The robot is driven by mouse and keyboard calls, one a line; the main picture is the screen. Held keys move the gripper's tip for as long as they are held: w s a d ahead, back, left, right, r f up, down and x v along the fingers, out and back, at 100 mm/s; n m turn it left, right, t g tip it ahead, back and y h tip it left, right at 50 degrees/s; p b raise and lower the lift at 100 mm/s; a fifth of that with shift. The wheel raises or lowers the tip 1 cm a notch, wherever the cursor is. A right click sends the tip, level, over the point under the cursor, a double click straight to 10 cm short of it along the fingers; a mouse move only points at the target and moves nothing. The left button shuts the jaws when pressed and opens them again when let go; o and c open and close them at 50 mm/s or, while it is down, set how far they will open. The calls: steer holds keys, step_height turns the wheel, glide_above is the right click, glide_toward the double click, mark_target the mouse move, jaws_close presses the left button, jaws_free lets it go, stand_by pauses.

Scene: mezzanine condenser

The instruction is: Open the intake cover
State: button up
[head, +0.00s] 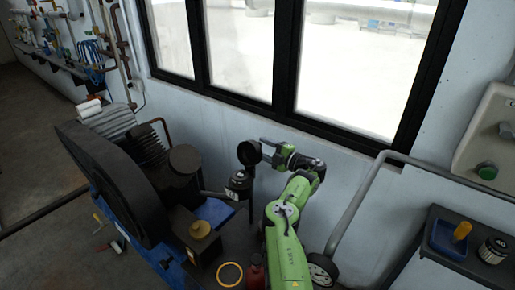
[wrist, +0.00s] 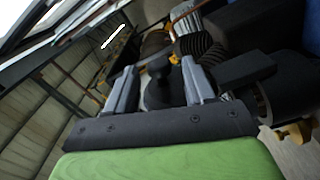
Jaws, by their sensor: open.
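A round black cover (head: 249,153) stands tilted up on edge above a dark intake canister (head: 240,184) with a pale label, beside the compressor. My gripper (head: 266,150), on the green arm, is just right of the cover, its fingers pointing left towards it. In the wrist view my gripper (wrist: 158,68) has its two grey fingers apart, with a dark rounded part showing between them. I cannot tell whether the fingers touch it. The cover's hinge is too small to make out.
The compressor's large black wheel guard (head: 115,180) and a dark cylinder (head: 185,160) stand to the left. A window wall (head: 280,60) is behind. A grey pipe (head: 350,210) runs right of my arm. A gauge (head: 322,270) and a yellow ring (head: 230,274) are at the front.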

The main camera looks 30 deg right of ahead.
steer(key=shift+x, duration=1.65)
jaws_close()
